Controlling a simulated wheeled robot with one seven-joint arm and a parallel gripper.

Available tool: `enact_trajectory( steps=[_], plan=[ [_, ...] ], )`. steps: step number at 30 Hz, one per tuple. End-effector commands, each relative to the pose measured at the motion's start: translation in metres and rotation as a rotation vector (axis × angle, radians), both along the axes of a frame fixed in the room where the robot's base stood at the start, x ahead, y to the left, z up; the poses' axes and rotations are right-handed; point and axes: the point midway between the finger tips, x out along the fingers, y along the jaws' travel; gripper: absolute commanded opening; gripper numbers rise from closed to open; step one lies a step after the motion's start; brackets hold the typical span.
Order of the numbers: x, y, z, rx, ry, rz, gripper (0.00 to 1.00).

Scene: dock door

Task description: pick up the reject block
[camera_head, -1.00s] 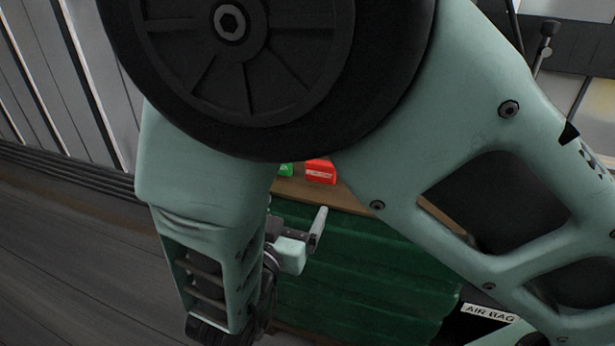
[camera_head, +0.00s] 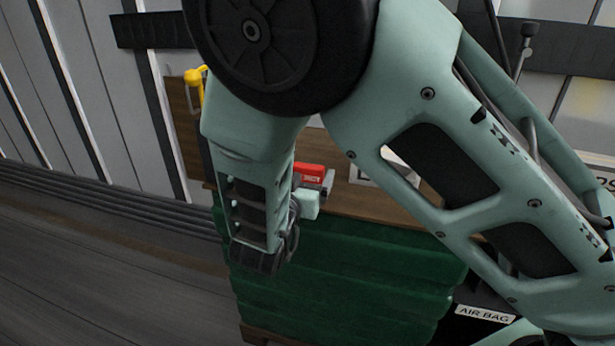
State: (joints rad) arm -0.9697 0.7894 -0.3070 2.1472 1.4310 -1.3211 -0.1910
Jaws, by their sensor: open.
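The red block (camera_head: 307,169), with a white label too small to read here, sits on the brown wooden top above the green bench front. Its lower part is covered by my gripper (camera_head: 326,184), which is in front of it in the head view. My gripper is open, and only part of it shows beside my forearm. I cannot tell whether a finger touches the block or whether the block lies between the fingers.
The wooden bench top (camera_head: 385,203) runs right, with a white-edged box (camera_head: 370,174) partly behind my arm. A yellow hook-like thing (camera_head: 195,83) is at the upright brown board (camera_head: 184,125). A black AIR BAG item (camera_head: 485,314) is at lower right.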

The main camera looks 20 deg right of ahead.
Motion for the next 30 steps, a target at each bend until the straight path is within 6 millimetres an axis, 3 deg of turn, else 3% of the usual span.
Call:
enact_trajectory(
  steps=[7, 14, 20, 30],
  plan=[
    [0.028, -0.022, -0.001, 0.0, 0.0, -0.002, 0.89],
    [0.031, -0.023, 0.0, 0.001, 0.001, 0.001, 0.89],
    [0.031, -0.023, 0.0, 0.001, 0.001, 0.0, 0.41],
    [0.031, -0.023, 0.005, 0.002, 0.0, 0.0, 0.41]
  ],
)
